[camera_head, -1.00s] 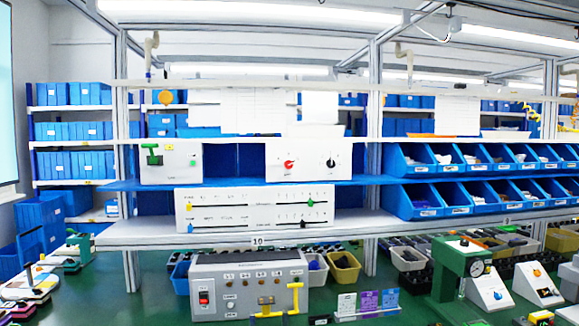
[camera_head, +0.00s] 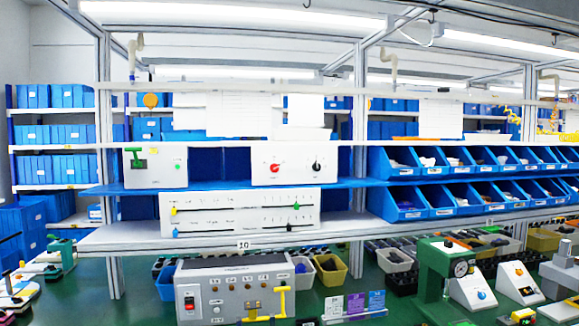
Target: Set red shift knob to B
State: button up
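The red knob (camera_head: 275,168) is a small round dial on the left part of a white box's front (camera_head: 295,177). The box stands on the blue middle shelf at centre. Marks around the knob are too small to read, so I cannot tell which letter it points at. A black knob (camera_head: 317,167) sits on the same box, to the right of the red one. My gripper is not in view.
A white box with a green handle (camera_head: 137,163) stands to the left. Below is a white slider panel (camera_head: 240,212). Blue bins (camera_head: 400,203) fill the right shelves. A grey control box (camera_head: 230,290) and a green press (camera_head: 445,265) stand on the green surface in front.

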aim_at(274, 168)
jog(key=k, duration=0.65)
jog(key=u, duration=0.55)
jog(key=i, duration=0.65)
jog(key=u, duration=0.6)
jog(key=i, duration=0.85)
jog(key=z, duration=0.15)
